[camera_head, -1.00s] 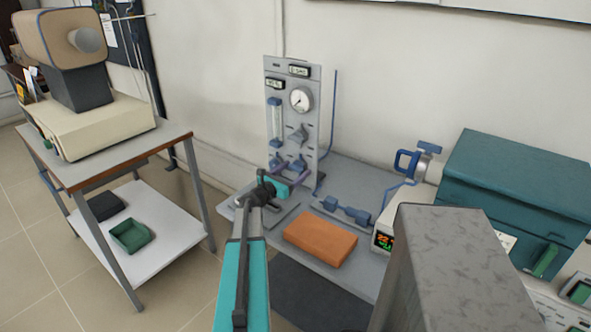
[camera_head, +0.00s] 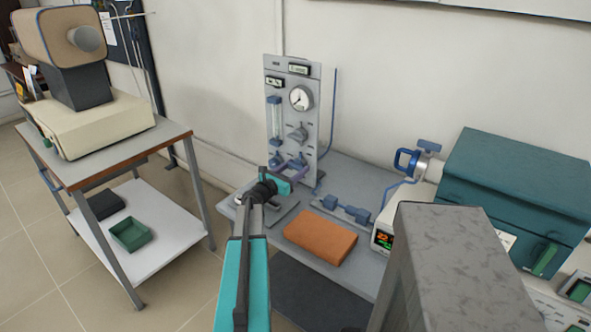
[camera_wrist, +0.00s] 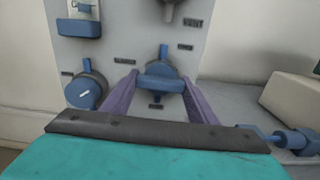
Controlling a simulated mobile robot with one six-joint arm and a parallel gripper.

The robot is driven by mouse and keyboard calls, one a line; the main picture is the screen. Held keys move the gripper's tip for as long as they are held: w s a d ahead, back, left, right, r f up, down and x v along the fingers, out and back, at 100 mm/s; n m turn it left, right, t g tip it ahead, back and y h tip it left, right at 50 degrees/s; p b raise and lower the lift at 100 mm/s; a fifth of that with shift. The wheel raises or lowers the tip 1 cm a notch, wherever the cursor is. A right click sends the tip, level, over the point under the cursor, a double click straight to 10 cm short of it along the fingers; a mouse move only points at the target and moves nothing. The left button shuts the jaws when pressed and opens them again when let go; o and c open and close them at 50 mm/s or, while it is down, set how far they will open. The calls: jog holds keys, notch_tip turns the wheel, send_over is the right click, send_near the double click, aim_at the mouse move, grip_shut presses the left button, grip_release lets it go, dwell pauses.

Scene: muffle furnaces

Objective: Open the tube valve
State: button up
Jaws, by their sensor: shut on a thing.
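The grey gas panel (camera_head: 311,128) stands upright at the back of the bench. Two blue knobs sit along its lower part: a left knob (camera_wrist: 84,90) with a white mark, and a right knob (camera_wrist: 160,72) with a raised bar handle. My gripper (camera_wrist: 160,88) has its purple fingers on both sides of the right knob, shut on it. In the head view my gripper (camera_head: 295,168) is at the panel's lower right and partly hides that knob. The labels are too blurred to say which knob is the tube valve.
A round gauge (camera_head: 301,97) and a grey knob (camera_head: 297,132) sit higher on the panel. An orange block (camera_head: 320,240) and a blue fitting (camera_head: 346,210) lie on the bench. The teal furnace (camera_head: 515,195) stands at right, a cart (camera_head: 125,160) at left.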

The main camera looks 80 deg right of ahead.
jog(key=shift+f+m+b, duration=0.25)
jog(key=shift+m+b, duration=0.35)
jog(key=shift+b, duration=0.7)
jog(key=m+b, duration=0.1)
jog(key=b, duration=0.1)
jog(key=shift+m+b, duration=0.3)
jog(key=shift+b, duration=0.05)
jog(key=m+b, duration=0.6)
jog(key=b, duration=0.4)
jog(key=m+b, duration=0.6)
jog(key=b, duration=0.2)
jog(key=m+b, duration=0.2)
jog(key=b, duration=0.1)
jog(key=shift+r+m, duration=0.25)
jog(key=shift+m, duration=0.15)
jog(key=shift+b, duration=0.3)
jog(key=o, duration=1)
jog(key=shift+r, duration=0.1)
jog(key=shift+o, duration=0.2)
jog(key=shift+w, duration=0.1)
jog(key=shift+w+a+r, duration=0.1)
